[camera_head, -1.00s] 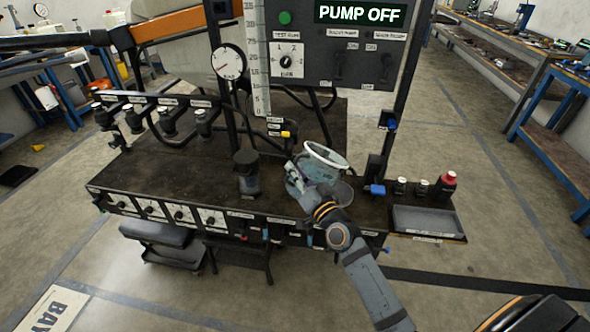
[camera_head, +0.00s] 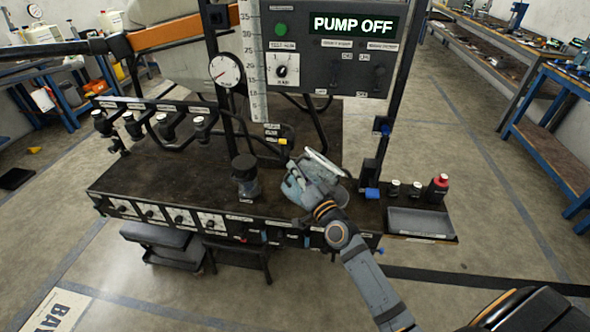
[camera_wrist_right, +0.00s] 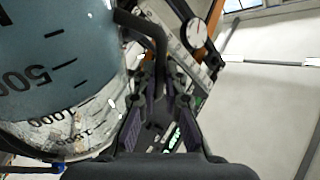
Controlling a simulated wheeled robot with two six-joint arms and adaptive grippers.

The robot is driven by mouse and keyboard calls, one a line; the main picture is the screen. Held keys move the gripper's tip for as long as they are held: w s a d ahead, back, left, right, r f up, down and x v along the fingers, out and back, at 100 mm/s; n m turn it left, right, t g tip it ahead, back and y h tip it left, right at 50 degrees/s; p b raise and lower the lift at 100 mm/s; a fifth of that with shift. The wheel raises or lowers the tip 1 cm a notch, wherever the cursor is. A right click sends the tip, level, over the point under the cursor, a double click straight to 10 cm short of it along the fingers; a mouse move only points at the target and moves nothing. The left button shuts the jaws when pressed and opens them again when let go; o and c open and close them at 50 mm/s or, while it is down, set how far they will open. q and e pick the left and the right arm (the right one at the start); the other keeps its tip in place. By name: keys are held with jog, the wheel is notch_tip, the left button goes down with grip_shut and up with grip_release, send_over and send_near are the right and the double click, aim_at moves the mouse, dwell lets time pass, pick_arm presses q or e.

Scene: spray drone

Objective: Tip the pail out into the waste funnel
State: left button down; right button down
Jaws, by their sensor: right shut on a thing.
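The pail (camera_head: 322,168) is clear with a pale rim, and it is tilted with its mouth towards the upper right in the head view. In the right wrist view the pail (camera_wrist_right: 60,60) fills the left side, with volume marks and blue-grey contents. My right gripper (camera_head: 298,184) is shut on the pail's dark handle, which shows between the fingers (camera_wrist_right: 158,85) in the wrist view. I cannot see whether anything is flowing out. My left gripper is out of view.
The panel (camera_head: 330,50) reading PUMP OFF rises behind. A grey tray (camera_head: 420,222) and a red-topped bottle (camera_head: 438,188) are at right.

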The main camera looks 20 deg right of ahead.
aim_at(306, 159)
jog(key=shift+w+d+r+m+h+p, duration=0.1)
jog(key=shift+d+r+m+h+p, duration=0.1)
jog(key=shift+d+r+m+p, duration=0.35)
jog(key=shift+w+d+r+m+h+p, duration=0.1)
jog(key=shift+d+r+m+h+p, duration=0.1)
jog(key=shift+d+m+p, duration=0.4)
jog(key=shift+w+d+m+p, duration=0.2)
jog(key=shift+d+m+p, duration=0.55)
jog(key=shift+m, duration=0.4)
jog(key=shift+w+d+f+m, duration=0.1)
jog(key=shift+d+m, duration=0.4)
jog(key=shift+d, duration=0.05)
jog(key=shift+w+d+f+m, duration=0.1)
jog(key=shift+d+m, duration=0.4)
jog(key=shift+d, duration=0.05)
jog(key=shift+w+d+f+m+g+h, duration=0.1)
jog(key=shift+d+f+m+g+h, duration=0.1)
jog(key=shift+d+m, duration=0.3)
jog(key=shift+w+d+f+m+g+h, duration=0.1)
jog(key=shift+d+f+m, duration=0.15)
jog(key=shift+d, duration=0.3)
jog(key=shift+w+d+f+m, duration=0.1)
jog(key=shift+w+d+m, duration=0.15)
jog(key=shift+d+m, duration=0.8)
jog(key=shift+w+d+f+m, duration=0.15)
jog(key=shift+d+m, duration=0.45)
jog(key=shift+d, duration=0.7)
jog(key=shift+w+d+r, duration=0.1)
